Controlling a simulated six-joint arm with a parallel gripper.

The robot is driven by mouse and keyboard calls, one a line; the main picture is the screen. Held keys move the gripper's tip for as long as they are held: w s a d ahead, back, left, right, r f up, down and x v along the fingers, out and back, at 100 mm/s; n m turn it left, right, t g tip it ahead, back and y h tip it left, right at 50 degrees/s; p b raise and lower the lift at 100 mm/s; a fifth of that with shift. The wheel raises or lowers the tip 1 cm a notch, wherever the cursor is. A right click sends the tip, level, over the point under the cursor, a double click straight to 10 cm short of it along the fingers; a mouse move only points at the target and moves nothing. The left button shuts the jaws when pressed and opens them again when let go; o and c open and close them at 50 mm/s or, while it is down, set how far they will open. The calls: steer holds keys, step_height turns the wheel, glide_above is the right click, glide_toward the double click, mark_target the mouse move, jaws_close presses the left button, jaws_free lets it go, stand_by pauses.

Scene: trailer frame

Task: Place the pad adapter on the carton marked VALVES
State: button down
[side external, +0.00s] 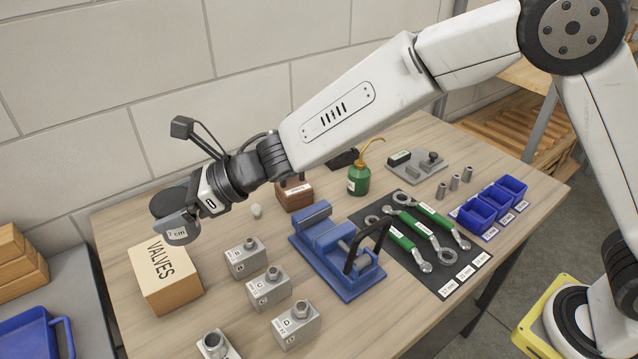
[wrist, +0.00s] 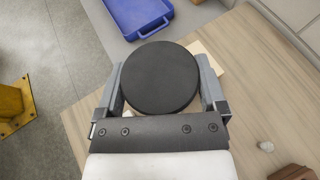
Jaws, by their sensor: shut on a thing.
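The pad adapter is a black round disc, seen in the side view (side external: 168,202) and large in the wrist view (wrist: 160,78). My gripper (side external: 176,215) is shut on it, with a grey finger on each side of the disc in the wrist view. A grey piece at the gripper's end bears a "7 cm" label in the side view. The carton marked VALVES (side external: 165,280) stands on the table's left end, below the gripper. The disc appears raised above the carton; the exact gap is unclear. In the wrist view a pale edge, likely the carton, shows behind the disc, which hides the rest.
Several grey labelled blocks (side external: 268,288) stand right of the carton. A blue vise (side external: 335,250), a brown box (side external: 294,194) and a green oil can (side external: 359,180) are further right. Wrenches lie on a black mat (side external: 447,287). A blue tray (side external: 30,335) is off the table's left edge.

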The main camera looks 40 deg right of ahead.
steer(key=w+a+f, duration=0.4)
steer(key=w+f, duration=0.2)
steer(key=w, duration=0.1)
steer(key=shift+a+f, duration=0.4)
steer(key=shift+w+f, duration=0.1)
steer(key=shift+w, duration=0.05)
steer(key=shift+w+a+f, duration=0.1)
steer(key=shift+f, duration=0.1)
steer(key=shift+w+f, duration=0.1)
steer(key=shift+f, duration=1.45)
steer(key=shift+f, duration=0.1)
jaws_free()
steer(key=shift+f, duration=0.2)
steer(key=shift+r, duration=0.1)
